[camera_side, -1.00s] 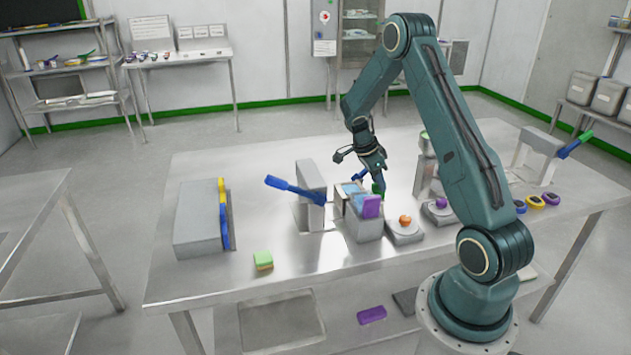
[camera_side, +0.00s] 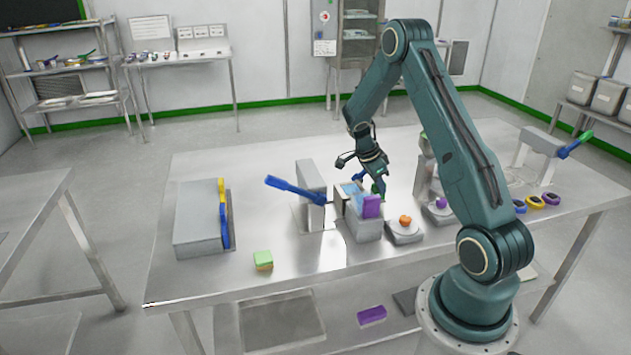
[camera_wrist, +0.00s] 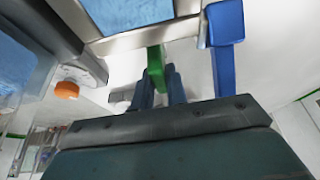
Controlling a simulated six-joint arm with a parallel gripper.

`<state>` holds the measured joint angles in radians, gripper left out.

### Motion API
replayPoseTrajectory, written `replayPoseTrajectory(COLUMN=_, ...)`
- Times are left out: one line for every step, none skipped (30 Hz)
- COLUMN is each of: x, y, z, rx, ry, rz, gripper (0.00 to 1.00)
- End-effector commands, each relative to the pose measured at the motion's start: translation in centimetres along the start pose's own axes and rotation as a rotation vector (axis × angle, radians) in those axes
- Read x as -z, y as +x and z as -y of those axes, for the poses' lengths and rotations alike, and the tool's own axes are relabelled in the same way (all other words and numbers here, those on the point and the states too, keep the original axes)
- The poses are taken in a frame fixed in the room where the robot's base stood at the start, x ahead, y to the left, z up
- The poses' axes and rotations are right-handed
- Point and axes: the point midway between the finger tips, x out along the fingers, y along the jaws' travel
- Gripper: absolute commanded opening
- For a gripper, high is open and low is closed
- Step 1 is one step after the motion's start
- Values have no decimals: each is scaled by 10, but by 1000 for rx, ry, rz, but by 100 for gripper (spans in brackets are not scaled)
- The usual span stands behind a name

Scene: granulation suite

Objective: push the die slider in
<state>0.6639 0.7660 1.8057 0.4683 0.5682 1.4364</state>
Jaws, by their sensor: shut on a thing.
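A grey machine (camera_side: 363,228) with a light-blue window and a purple block (camera_side: 371,206) on its front stands mid-table. A green tab (camera_side: 378,187) and a blue handle (camera_side: 359,177) show at its back. My gripper (camera_side: 377,179) is over this back side. In the wrist view my gripper (camera_wrist: 160,88) has its two dark blue fingers at the green tab (camera_wrist: 155,68), shut on it. The tab meets a metal frame edge around a blue panel (camera_wrist: 125,12). The blue handle (camera_wrist: 228,60) stands apart to the right. No label shows which part is the die slider.
A grey post with a blue lever (camera_side: 295,190) stands left of the machine. A scale-like unit with an orange knob (camera_side: 405,221) stands right. A grey box (camera_side: 197,221) and a green-yellow block (camera_side: 263,260) are farther left. The front of the table is clear.

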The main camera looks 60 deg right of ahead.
Motion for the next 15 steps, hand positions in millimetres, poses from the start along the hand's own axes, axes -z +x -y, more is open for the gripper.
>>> replayPoseTrajectory(x=-3, y=-1, z=0, rx=0, ry=-1, rz=0, gripper=0)
replayPoseTrajectory(x=-5, y=-2, z=0, rx=1, ry=-2, rz=0, gripper=0)
replayPoseTrajectory(x=-9, y=-4, z=0, rx=1, ry=-2, rz=1, gripper=0)
replayPoseTrajectory(x=-12, y=-5, z=1, rx=1, ry=-3, rz=1, gripper=0)
replayPoseTrajectory(x=-16, y=-7, z=1, rx=2, ry=-3, rz=1, gripper=0)
replayPoseTrajectory(x=-21, y=-9, z=1, rx=3, ry=-4, rz=1, gripper=0)
replayPoseTrajectory(x=-25, y=-11, z=1, rx=3, ry=-4, rz=1, gripper=0)
replayPoseTrajectory(x=-28, y=-12, z=1, rx=3, ry=-3, rz=1, gripper=0)
replayPoseTrajectory(x=-32, y=-14, z=1, rx=3, ry=-3, rz=1, gripper=0)
replayPoseTrajectory(x=-35, y=-15, z=1, rx=3, ry=-3, rz=1, gripper=0)
replayPoseTrajectory(x=-37, y=-15, z=0, rx=2, ry=-2, rz=1, gripper=0)
replayPoseTrajectory(x=-38, y=-16, z=0, rx=2, ry=-1, rz=2, gripper=0)
replayPoseTrajectory(x=-39, y=-16, z=0, rx=2, ry=0, rz=1, gripper=0)
replayPoseTrajectory(x=-39, y=-16, z=0, rx=2, ry=0, rz=2, gripper=0)
replayPoseTrajectory(x=-39, y=-16, z=0, rx=1, ry=1, rz=2, gripper=0)
